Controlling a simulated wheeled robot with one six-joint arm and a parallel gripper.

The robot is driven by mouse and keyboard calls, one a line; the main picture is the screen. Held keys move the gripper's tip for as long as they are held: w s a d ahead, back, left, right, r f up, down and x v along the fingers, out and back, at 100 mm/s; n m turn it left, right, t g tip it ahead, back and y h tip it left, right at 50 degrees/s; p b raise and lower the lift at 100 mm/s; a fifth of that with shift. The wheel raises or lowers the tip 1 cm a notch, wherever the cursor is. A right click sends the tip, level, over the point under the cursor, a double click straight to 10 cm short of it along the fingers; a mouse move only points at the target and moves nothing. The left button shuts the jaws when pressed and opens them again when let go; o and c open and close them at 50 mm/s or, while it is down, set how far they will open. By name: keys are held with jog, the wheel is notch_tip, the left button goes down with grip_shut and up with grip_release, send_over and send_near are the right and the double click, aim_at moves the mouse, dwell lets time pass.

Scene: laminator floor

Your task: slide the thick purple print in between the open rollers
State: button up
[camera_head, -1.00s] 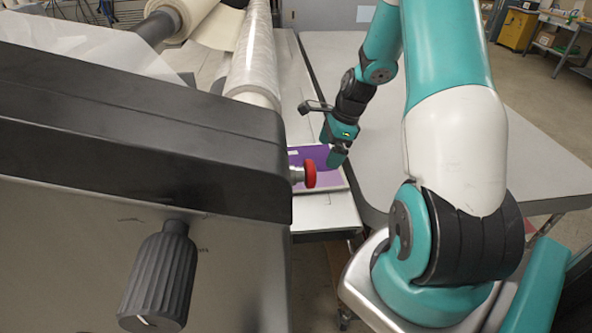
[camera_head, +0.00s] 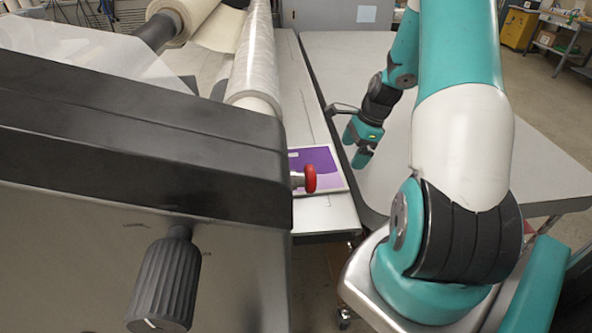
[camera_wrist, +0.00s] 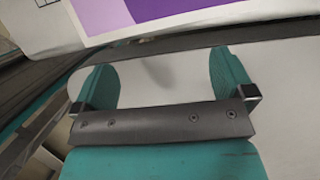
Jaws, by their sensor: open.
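The purple print (camera_head: 322,158) has a pale border and lies flat on the laminator's feed table (camera_head: 325,215), partly hidden behind the red knob and the black housing. In the wrist view its purple face and white edge (camera_wrist: 190,17) show at the top, beyond my fingertips. My gripper (camera_head: 358,150) is open and empty, to the right of the print and apart from it, over the left edge of the grey side table. In the wrist view my gripper (camera_wrist: 165,80) shows two teal fingers spread wide. A film-covered roller (camera_head: 254,62) runs behind the housing. The gap between the rollers is hidden.
The black laminator housing (camera_head: 140,130) fills the left, with a ribbed knob (camera_head: 165,285) and a red knob (camera_head: 310,178) jutting out beside the print. The grey side table (camera_head: 480,150) is bare. A narrow gap separates the two tables.

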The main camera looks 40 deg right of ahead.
aim_at(326, 171)
jog(key=shift+w+a, duration=0.1)
dwell(0.4)
jog(key=shift+w+a, duration=0.8)
jog(key=shift+a, duration=0.3)
jog(key=shift+f+b, duration=0.6)
jog(key=shift+f, duration=1)
jog(key=shift+s+d, duration=0.15)
jog(key=shift+d, duration=0.05)
dwell(0.8)
jog(key=shift+s+a+p, duration=0.1)
jog(key=shift+s+p, duration=0.05)
jog(key=shift+p, duration=0.15)
jog(key=shift+s+a, duration=0.4)
jog(key=shift+s, duration=0.1)
jog(key=shift+w+a+p, duration=0.35)
jog(key=shift+w+a, duration=0.35)
jog(key=shift+a, duration=0.25)
jog(key=shift+w+a+p, duration=0.3)
jog(key=shift+w+a, duration=0.4)
jog(key=shift+a, duration=0.25)
dwell(0.4)
jog(key=shift+s+d, duration=0.1)
jog(key=shift+d, duration=0.15)
dwell(0.5)
